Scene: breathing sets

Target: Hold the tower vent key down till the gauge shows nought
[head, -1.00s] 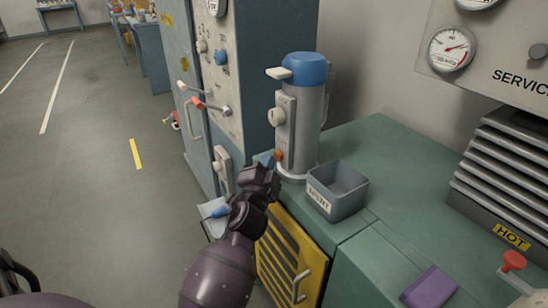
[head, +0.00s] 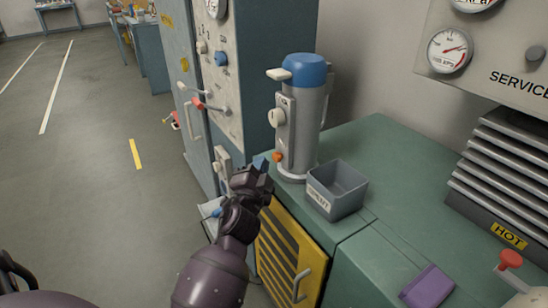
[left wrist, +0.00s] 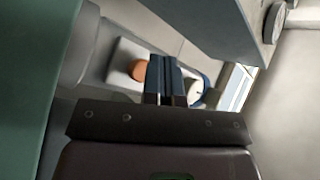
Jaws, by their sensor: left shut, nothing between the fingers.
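A tall grey cylinder (head: 302,125) with a blue cap stands upright at the back left of the green counter. It has a cream lever at the cap, a round cream knob on its side plate and an orange button (head: 278,157) low down. I cannot tell which of these is the vent key. My left gripper (head: 260,164) is shut and empty, left of and below the orange button, apparently apart from it. In the left wrist view its shut fingers (left wrist: 172,72) stand before a pale plate with an orange button (left wrist: 138,70). My right gripper is out of view.
A round gauge (head: 450,50) is on the wall panel; another (head: 216,7) is cut off atop the cabinet panel. A grey bin (head: 337,190) stands near the cylinder. Red-handled levers (head: 210,106) stick out left. A finned block (head: 510,180) marked HOT is at right.

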